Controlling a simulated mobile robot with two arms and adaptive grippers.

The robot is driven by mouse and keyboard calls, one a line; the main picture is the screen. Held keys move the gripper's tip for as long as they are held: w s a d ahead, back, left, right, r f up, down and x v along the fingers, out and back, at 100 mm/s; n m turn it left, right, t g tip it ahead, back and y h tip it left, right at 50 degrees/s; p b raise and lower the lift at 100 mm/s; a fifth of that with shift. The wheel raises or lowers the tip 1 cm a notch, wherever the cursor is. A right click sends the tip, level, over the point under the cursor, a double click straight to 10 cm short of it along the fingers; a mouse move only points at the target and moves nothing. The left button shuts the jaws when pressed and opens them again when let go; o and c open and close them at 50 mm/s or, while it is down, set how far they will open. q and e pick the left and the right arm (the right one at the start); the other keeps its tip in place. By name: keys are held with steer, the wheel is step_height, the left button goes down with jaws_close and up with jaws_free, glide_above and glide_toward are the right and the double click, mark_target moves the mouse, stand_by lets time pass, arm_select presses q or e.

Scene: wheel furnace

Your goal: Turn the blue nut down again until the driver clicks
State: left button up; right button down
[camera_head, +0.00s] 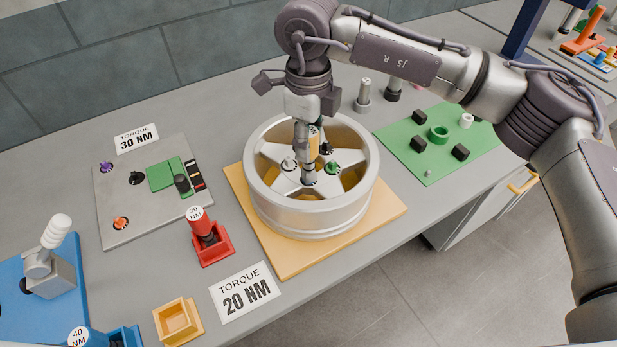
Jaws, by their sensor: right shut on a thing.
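My right gripper (304,122) comes down over the silver wheel (312,220) and is shut on a driver (308,165). The driver has a yellow band and a grey lower end, and stands roughly upright. Its tip reaches the wheel's hub at the front of the nut circle. My left gripper is not in view.
The wheel lies on a wooden board (285,262). A green mat (428,162) with dark blocks lies right. The wall is behind.

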steer(key=shift+f+m, duration=0.15)
steer(key=shift+m, duration=0.35)
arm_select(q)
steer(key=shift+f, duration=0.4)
arm_select(e)
steer(key=c, duration=0.7)
jaws_free()
steer(key=shift+r, duration=0.25)
step_height(320, 180, up, 12)
steer(key=shift+f, duration=0.1)
